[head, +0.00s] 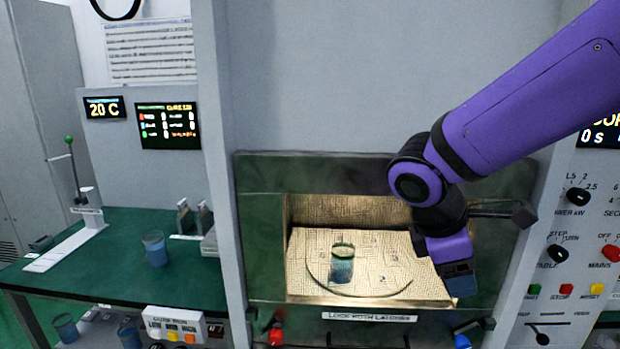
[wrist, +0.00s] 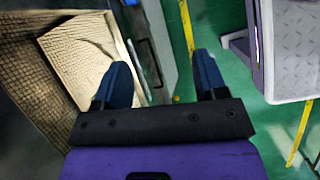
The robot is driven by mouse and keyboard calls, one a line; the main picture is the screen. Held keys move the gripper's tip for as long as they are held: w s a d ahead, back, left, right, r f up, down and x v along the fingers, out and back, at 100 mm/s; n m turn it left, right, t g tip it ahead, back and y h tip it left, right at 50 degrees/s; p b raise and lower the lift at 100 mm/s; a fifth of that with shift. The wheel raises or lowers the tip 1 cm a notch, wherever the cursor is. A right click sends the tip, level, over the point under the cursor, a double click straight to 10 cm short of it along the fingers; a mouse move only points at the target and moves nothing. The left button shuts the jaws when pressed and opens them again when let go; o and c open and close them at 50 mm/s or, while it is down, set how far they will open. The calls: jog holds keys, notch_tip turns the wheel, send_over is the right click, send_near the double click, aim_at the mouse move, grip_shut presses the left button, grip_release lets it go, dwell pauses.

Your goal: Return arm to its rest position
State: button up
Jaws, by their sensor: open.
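My purple arm reaches in from the upper right in the head view, with my gripper (head: 460,280) hanging at the right side of the open microwave cavity. In the wrist view my gripper (wrist: 160,85) shows two dark blue fingers spread apart with nothing between them. A blue cup with a green rim (head: 342,264) stands upright inside the lit cavity (head: 420,292), left of my gripper and apart from it. In the wrist view the cavity's patterned floor (wrist: 75,50) shows at the left, and no cup is visible there.
A green bench (head: 110,265) at left holds another blue cup (head: 155,250) and a lever with a green knob (head: 69,140). A control panel (head: 570,250) with knobs stands right of the cavity. Red (head: 275,335) and blue (head: 462,340) latch handles sit below the opening. Yellow-lined green floor (wrist: 215,30) shows below.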

jog(key=s+d+r+m+t+y, duration=0.4)
jog(key=s+d+r+m, duration=0.4)
jog(key=m, duration=0.7)
jog(key=shift+s+d+r+t+y, duration=0.15)
jog(key=shift+s+r+t+y, duration=0.15)
jog(key=shift+s+r+y, duration=0.75)
jog(key=shift+s+f+h, duration=0.1)
jog(key=shift+f+h, duration=0.15)
jog(key=shift+h, duration=0.1)
